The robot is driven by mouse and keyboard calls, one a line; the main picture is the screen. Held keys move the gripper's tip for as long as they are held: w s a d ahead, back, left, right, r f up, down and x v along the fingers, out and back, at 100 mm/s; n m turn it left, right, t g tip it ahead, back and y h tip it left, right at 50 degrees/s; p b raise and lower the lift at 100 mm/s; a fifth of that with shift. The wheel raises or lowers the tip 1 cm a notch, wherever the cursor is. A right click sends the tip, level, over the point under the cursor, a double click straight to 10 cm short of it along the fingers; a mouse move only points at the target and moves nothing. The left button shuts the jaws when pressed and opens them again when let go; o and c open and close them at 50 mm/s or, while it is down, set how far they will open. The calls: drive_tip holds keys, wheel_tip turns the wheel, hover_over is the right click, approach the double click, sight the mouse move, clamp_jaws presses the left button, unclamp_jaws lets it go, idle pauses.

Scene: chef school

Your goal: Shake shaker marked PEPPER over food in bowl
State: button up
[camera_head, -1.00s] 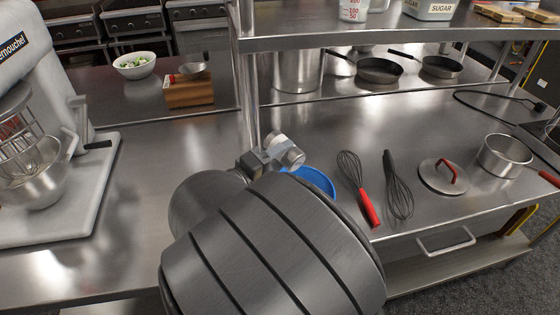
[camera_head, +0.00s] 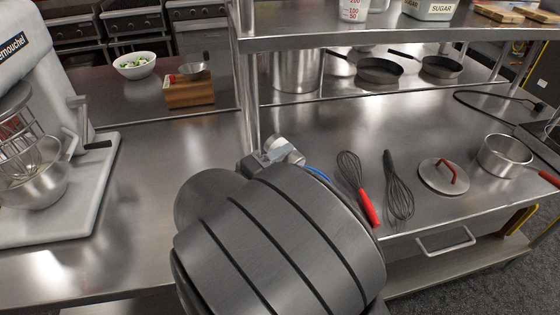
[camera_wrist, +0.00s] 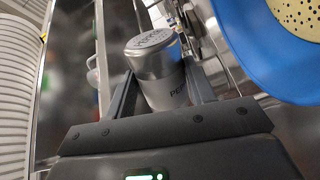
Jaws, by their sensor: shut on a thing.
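The metal shaker (camera_wrist: 158,75) fills the middle of the wrist view, its perforated lid facing up and towards the camera. The letters "PE" show on its side; the rest of the word is hidden by a finger. My gripper (camera_wrist: 160,88) is shut on it, one finger on each side. A blue bowl (camera_wrist: 235,50) is at the upper right of the wrist view, apart from the shaker, with a pale, dark-speckled thing inside it. In the head view my arm hides most of the blue bowl (camera_head: 318,173), and only a strip of rim shows.
Two whisks (camera_head: 398,187) (camera_head: 357,188), a lid (camera_head: 443,177) and a saucepan (camera_head: 505,155) lie to the right on the steel counter. A white bowl of green food (camera_head: 134,66) stands at the back left. A shelf post (camera_head: 246,90) rises close behind my gripper. A mixer (camera_head: 60,150) stands left.

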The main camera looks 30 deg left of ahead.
wheel_tip(320, 180, up, 2)
drive_tip(key=shift+r, duration=0.1)
drive_tip(key=shift+f, duration=1.55)
